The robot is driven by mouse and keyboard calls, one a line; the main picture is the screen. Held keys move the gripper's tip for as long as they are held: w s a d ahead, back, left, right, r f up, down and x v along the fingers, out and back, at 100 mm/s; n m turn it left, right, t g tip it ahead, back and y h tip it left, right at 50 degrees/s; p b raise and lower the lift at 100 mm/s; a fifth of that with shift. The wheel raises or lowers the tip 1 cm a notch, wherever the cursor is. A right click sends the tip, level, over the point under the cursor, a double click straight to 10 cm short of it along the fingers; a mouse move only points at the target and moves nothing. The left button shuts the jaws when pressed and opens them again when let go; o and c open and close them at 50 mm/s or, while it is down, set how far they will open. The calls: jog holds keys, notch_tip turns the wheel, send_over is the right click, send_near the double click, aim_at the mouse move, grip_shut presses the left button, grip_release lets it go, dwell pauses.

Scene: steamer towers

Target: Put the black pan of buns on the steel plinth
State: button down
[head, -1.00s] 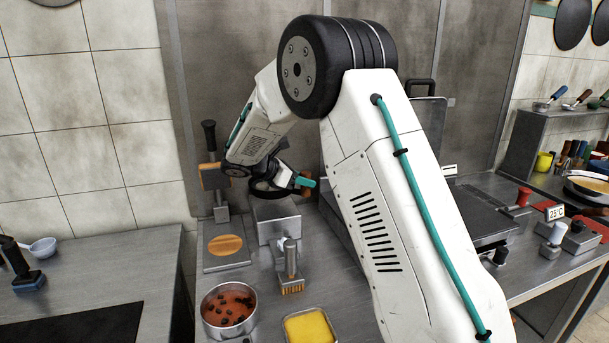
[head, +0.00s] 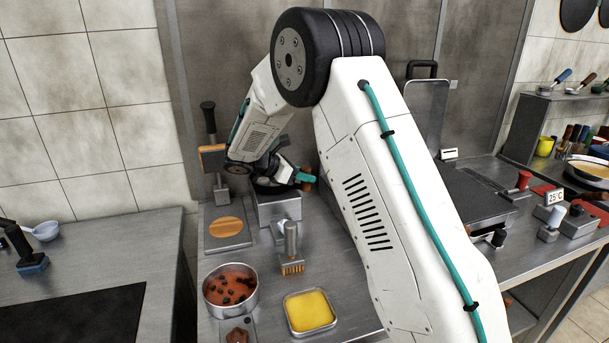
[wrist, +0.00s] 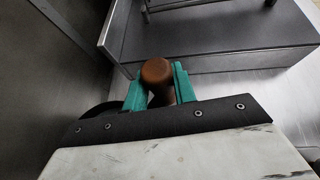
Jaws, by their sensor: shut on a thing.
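The black pan (head: 270,187) is at the back of the steel counter, right over the top of the steel plinth (head: 280,208). I cannot tell for sure whether it touches the plinth. My arm hides most of the pan, and its buns cannot be made out. My gripper (head: 306,180) is at the right side of the pan, its teal fingers shut on the brown handle. In the wrist view, the handle (wrist: 157,72) sits between both fingers of my gripper (wrist: 160,88), and a dark edge of the pan (wrist: 92,112) shows at the left.
A lever press (head: 210,130) stands left of the plinth, above a plate with an orange disc (head: 226,228). A small steel tool (head: 291,245) stands in front. A pot of red sauce (head: 231,289) and a yellow-filled tray (head: 309,312) are nearer. A dark griddle (head: 470,200) lies right.

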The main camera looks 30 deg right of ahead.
jog(key=shift+f, duration=0.4)
jog(key=c, duration=1.4)
grip_release()
jog(key=shift+o, duration=0.2)
jog(key=shift+s, duration=0.2)
jog(key=shift+w+a+r, duration=0.1)
jog(key=shift+a+r, duration=0.05)
jog(key=shift+a, duration=0.1)
jog(key=shift+w+a+r, duration=0.2)
jog(key=shift+a+r, duration=0.1)
jog(key=shift+a, duration=0.35)
jog(key=shift+w+a+r, duration=0.15)
jog(key=shift+a+r, duration=0.15)
jog(key=shift+a, duration=0.25)
jog(key=shift+w+a+r, duration=0.2)
jog(key=shift+a+r, duration=0.15)
jog(key=shift+a, duration=0.3)
jog(key=shift+a+r, duration=0.15)
jog(key=shift+a, duration=0.1)
